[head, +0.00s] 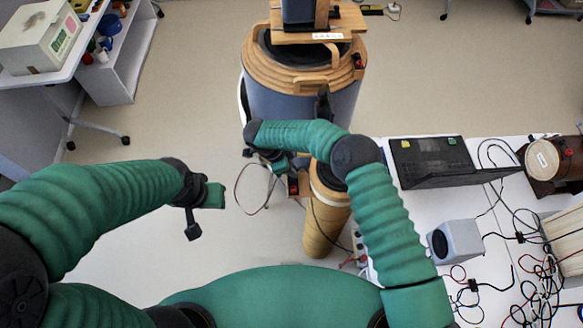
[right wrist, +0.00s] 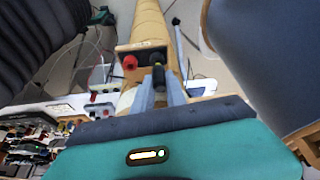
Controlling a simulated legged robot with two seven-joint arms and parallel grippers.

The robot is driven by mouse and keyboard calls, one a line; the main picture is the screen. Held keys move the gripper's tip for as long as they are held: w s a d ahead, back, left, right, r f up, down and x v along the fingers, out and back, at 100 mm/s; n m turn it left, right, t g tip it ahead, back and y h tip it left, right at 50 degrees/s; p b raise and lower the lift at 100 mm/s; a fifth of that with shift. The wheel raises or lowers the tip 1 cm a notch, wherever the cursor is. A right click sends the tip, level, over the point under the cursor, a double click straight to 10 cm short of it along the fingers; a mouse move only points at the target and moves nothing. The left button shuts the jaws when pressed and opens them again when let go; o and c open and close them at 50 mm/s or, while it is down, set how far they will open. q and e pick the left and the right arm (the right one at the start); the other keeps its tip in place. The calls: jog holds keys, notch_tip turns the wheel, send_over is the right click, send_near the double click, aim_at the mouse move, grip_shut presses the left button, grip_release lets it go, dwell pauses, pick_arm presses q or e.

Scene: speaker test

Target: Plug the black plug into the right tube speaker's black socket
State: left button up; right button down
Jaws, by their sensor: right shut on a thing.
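A tan tube speaker (head: 326,222) stands upright on the floor beside the white table. In the right wrist view its tube (right wrist: 150,25) carries a dark terminal panel with a red socket (right wrist: 130,62). My right gripper (right wrist: 160,92) is shut on the black plug (right wrist: 158,76), which is at the panel just right of the red socket. The plug and fingers hide the black socket, so I cannot tell whether the plug is in it. In the head view my right gripper (head: 287,168) is beside the speaker's top. My left gripper (head: 205,200) hangs over bare floor, away from the speaker; its fingers are unclear.
A large blue-grey and wood drum-like cabinet (head: 300,96) stands just behind the tube speaker. The white table (head: 407,228) at right holds a black laptop-like device (head: 432,160), a small grey speaker (head: 456,242) and tangled cables. A thin cable loops near my right gripper.

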jog(key=shift+f+b, duration=0.45)
jog(key=shift+f, duration=0.25)
jog(key=c, duration=1.3)
grip_release()
jog(key=shift+r+p, duration=2.9)
jog(key=shift+r, duration=0.9)
